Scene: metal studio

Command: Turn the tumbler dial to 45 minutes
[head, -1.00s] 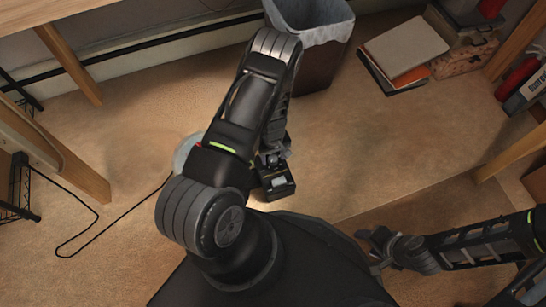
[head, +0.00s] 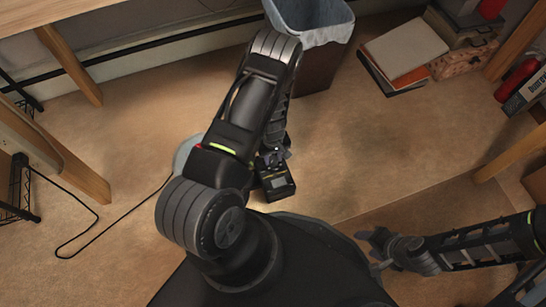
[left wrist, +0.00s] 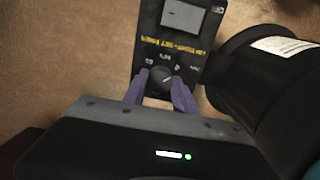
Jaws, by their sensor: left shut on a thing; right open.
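The tumbler box (head: 279,186) is a small dark unit with a pale screen, just below my left forearm in the head view. In the left wrist view the tumbler box (left wrist: 184,28) shows its screen, yellow lettering and a round black dial (left wrist: 160,82) with small white marks around it. My left gripper (left wrist: 160,92) is shut on the dial, one finger on each side. The exact dial setting is too small to read. My right gripper (head: 377,246) is open and empty at the lower right, away from the tumbler box.
A round pale thing (head: 184,152) is partly hidden behind my left arm. A lined bin (head: 318,65) stands at the back, with books (head: 404,50) to its right. A black cable (head: 118,220) lies on the floor at left. Open floor (head: 400,140) lies right of the tumbler box.

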